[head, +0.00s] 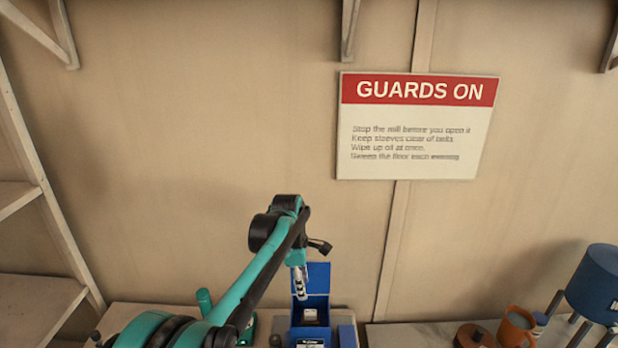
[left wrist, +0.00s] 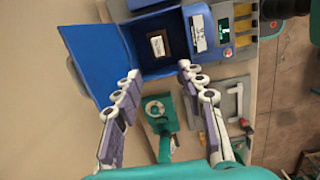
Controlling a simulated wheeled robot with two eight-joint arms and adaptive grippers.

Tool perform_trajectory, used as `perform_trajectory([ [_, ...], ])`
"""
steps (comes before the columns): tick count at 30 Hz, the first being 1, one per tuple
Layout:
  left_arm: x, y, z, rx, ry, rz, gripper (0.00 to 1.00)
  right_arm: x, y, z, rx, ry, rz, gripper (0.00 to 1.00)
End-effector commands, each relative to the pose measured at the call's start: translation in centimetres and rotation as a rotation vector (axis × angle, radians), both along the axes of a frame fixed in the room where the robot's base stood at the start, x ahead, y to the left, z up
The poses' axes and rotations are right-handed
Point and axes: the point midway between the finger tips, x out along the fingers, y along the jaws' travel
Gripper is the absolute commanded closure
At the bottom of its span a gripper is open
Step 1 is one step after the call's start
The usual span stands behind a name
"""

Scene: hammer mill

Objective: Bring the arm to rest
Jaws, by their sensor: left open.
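My left arm reaches in from the lower left in the head view, bent at a black and teal joint, with its gripper (head: 300,284) hanging down over an open blue box (head: 323,312). In the left wrist view the gripper (left wrist: 158,72) has its two fingers spread wide with nothing between the tips. The blue box (left wrist: 178,62) lies just beyond the tips, its lid (left wrist: 100,62) swung open to the left. A small dark block with a pale label (left wrist: 158,45) sits inside it. My right gripper is not in view.
A teal tool (left wrist: 160,122) lies near the fingers in the left wrist view. An orange mug (head: 516,328) and a blue drum on legs (head: 598,282) stand at the right. A "GUARDS ON" sign (head: 415,125) hangs on the wall. Shelves (head: 35,305) are at the left.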

Motion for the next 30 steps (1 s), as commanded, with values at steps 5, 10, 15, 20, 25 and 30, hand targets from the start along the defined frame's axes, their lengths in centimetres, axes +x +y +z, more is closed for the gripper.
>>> perform_trajectory([
  [5, -3.8, 3.2, 0.0, 0.017, -0.114, -0.203, 0.59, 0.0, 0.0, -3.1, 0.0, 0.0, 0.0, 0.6],
  [10, -9.1, 6.8, -0.7, 0.075, -0.26, -0.482, 0.59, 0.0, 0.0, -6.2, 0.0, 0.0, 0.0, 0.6],
  [15, -14.9, 10.0, -3.2, 0.176, -0.388, -0.76, 0.59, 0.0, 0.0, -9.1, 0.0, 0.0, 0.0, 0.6],
  [20, -20.4, 12.6, -7.1, 0.307, -0.485, -1.021, 0.59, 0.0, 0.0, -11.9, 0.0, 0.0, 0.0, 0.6],
  [25, -25.0, 14.4, -11.9, 0.455, -0.547, -1.261, 0.59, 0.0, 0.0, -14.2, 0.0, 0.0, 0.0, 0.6],
  [30, -27.3, 15.4, -14.9, 0.553, -0.568, -1.404, 0.59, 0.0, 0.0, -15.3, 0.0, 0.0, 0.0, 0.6],
])
